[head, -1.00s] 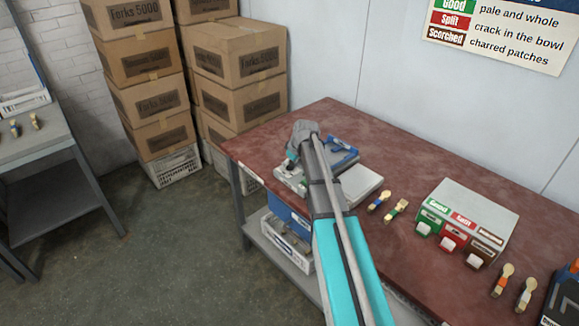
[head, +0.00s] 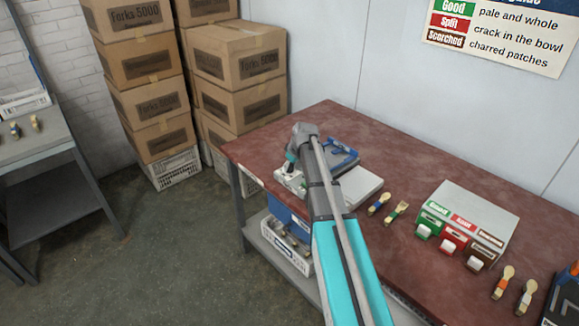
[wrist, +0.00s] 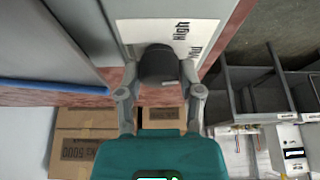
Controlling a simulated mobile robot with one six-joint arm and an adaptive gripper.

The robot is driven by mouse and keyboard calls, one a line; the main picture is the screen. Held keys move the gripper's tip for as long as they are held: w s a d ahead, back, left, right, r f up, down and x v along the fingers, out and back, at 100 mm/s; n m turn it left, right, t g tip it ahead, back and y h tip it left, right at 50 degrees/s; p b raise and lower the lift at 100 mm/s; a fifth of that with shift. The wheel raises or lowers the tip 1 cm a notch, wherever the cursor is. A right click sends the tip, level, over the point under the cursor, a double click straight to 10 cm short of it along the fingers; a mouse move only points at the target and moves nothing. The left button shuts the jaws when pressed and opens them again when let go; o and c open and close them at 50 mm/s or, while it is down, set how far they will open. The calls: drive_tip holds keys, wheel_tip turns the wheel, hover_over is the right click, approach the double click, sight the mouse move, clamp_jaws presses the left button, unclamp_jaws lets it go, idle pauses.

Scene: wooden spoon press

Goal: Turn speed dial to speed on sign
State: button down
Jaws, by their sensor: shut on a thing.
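The speed dial (wrist: 157,62) is a dark round knob on the machine's pale front panel in the wrist view. My gripper (wrist: 159,78) has one finger on each side of it and is shut on it. A white label (wrist: 145,30) beside the dial reads "High", with a partly covered "Mid" below; the rest is hidden. The dial's pointer cannot be made out. In the head view my gripper (head: 289,165) is at the near left side of the grey and blue machine (head: 345,160), where my arm hides much of it. No speed sign is readable.
A red table (head: 270,145) carries the machine, several spoons (head: 397,211) and a box with green, red and brown labels (head: 470,205). A wall guide (head: 500,35) lists Good, Split and Scorched. Stacked cartons (head: 235,60) stand behind left. Bins (head: 288,245) sit below the table.

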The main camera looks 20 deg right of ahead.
drive_tip(key=shift+m+h, duration=0.4)
drive_tip(key=shift+m, duration=0.7)
drive_tip(key=shift+c, duration=1.3)
unclamp_jaws()
drive_tip(key=shift+n, duration=0.4)
drive_tip(key=shift+n+y, duration=0.4)
drive_tip(key=shift+n, duration=0.3)
drive_tip(key=shift+r+n, duration=0.25)
drive_tip(key=shift+n, duration=0.05)
drive_tip(key=p+v, duration=1.2)
drive_tip(key=v, duration=0.1)
drive_tip(key=shift+r+p, duration=0.2)
drive_tip(key=shift+p, duration=0.2)
